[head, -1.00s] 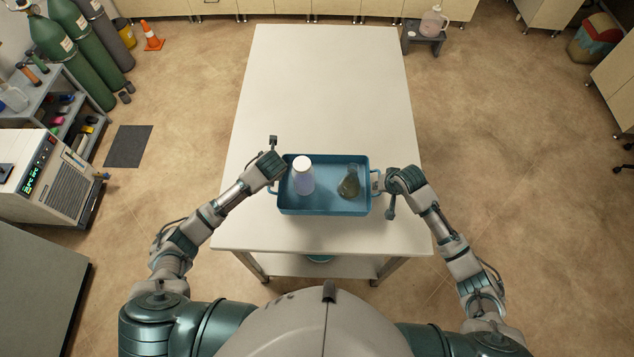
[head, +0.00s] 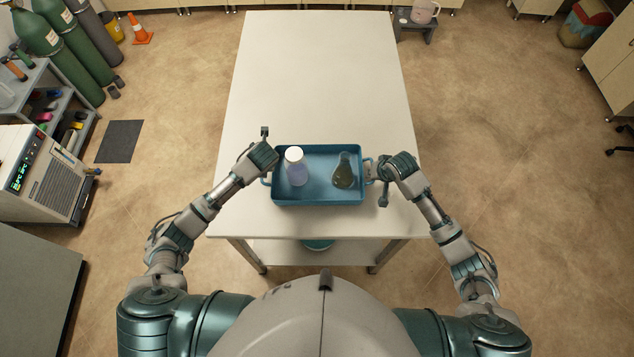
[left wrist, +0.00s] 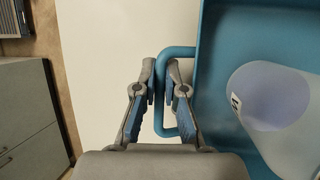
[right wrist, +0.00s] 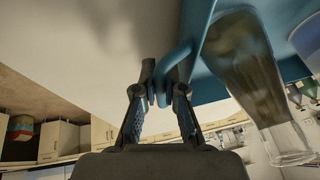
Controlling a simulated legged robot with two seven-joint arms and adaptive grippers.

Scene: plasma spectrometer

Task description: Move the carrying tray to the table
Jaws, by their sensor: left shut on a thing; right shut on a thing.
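The carrying tray (head: 318,201) is blue and rectangular with a loop handle at each end. It is over the near part of the white table (head: 320,75), looking level; I cannot tell whether it touches the top. It bears a white-capped bottle with lilac contents (head: 297,172) at left and a dark greenish conical flask (head: 344,172) at right, both upright. My left gripper (head: 267,174) is shut on the left handle (left wrist: 168,52). My right gripper (head: 372,172) is shut on the right handle (right wrist: 184,58).
The table top beyond the tray is clear. A lower shelf (head: 290,252) shows under the near edge. A grey bench (head: 35,290) and a white instrument (head: 40,175) stand at left. A small stool (head: 415,27) with a jug is at the far right corner.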

